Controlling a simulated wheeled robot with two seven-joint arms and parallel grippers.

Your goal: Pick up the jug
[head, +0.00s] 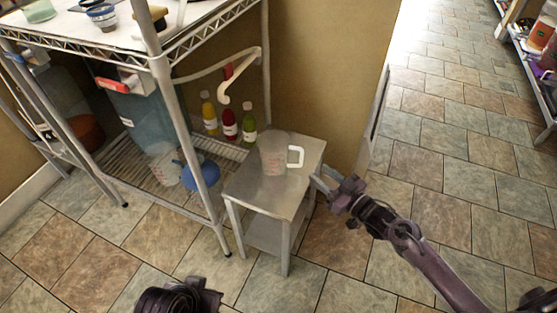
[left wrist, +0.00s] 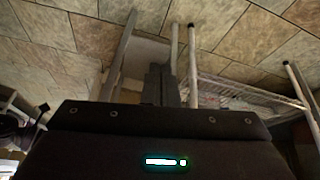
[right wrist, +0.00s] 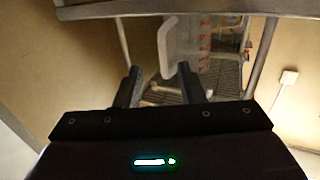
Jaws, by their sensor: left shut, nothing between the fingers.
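A clear jug (head: 272,155) with a white handle stands upright on a small grey table (head: 240,190). The handle points right. My right gripper (head: 324,181) is at the table's right edge, close to the handle and apart from it. In the right wrist view its fingers (right wrist: 160,75) are spread with nothing between them. The white handle (right wrist: 166,45) and red-marked jug body (right wrist: 197,45) show beyond the fingertips there. My left gripper (left wrist: 160,85) is shut and empty in the left wrist view, with table legs and floor beyond it.
A wire rack (head: 160,60) stands left of the table. It holds a blue-grey bucket (head: 135,115), yellow (head: 209,118), red (head: 229,124) and green (head: 249,123) bottles, and a blue round item (head: 201,172). Tiled floor is free at right.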

